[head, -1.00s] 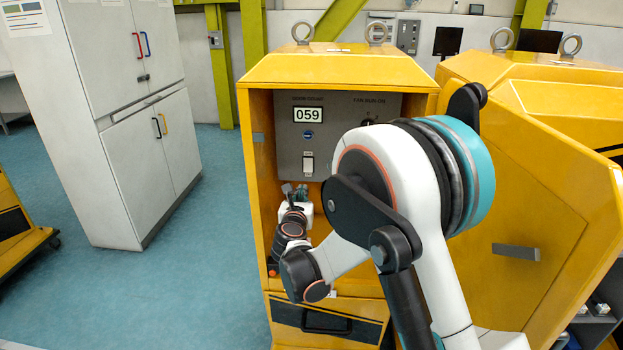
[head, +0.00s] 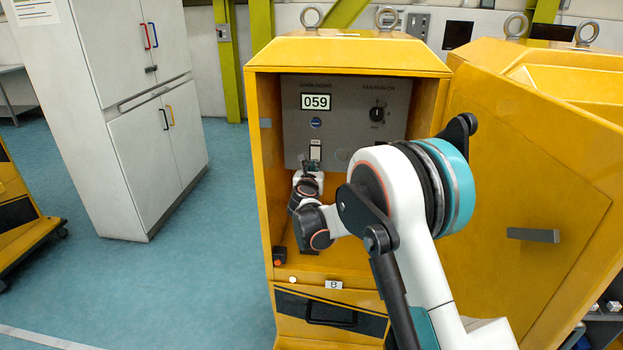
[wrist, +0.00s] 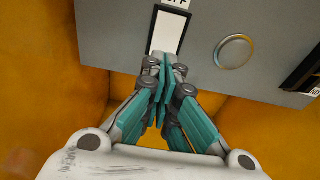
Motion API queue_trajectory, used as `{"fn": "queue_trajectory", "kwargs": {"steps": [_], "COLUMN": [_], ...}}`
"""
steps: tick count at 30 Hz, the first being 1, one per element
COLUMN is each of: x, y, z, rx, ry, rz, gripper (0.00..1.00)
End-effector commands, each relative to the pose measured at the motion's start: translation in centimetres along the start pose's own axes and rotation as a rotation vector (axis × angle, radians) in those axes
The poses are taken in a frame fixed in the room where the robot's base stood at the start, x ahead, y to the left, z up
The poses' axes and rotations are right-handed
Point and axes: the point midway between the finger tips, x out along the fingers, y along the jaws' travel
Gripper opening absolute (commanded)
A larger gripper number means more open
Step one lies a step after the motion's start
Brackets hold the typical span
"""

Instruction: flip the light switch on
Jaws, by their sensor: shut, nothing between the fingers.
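The light switch (head: 315,152) is a white rocker in a dark frame on the grey panel inside the yellow cabinet. In the wrist view the switch (wrist: 167,32) shows at the top, with a partly cut-off label ending in "FF" above it. My gripper (head: 312,167) is shut and empty, pointing up at the panel. Its fingertips (wrist: 165,62) overlap the lower edge of the switch in the wrist view and hide that edge. I cannot tell whether they touch it.
The grey panel (head: 347,98) also bears a display reading 059 (head: 316,102), a blue button (head: 316,123) and a rotary knob (head: 377,114). A round metal button (wrist: 233,51) is right of the switch. Yellow cabinet walls close in at both sides. The cabinet door (head: 530,190) stands open at right.

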Motion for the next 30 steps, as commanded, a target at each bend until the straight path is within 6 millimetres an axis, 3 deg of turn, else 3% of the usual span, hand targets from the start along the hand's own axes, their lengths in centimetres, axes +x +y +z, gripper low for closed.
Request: {"fn": "queue_trajectory", "kwargs": {"steps": [6,30], "x": [1.7,2.7], "y": [0.0,0.0], "z": [-0.1,-0.3], "rx": [0.001,0.001], "ry": [0.001,0.000], "rz": [-0.001,0.000], "gripper": [0.00,0.00]}}
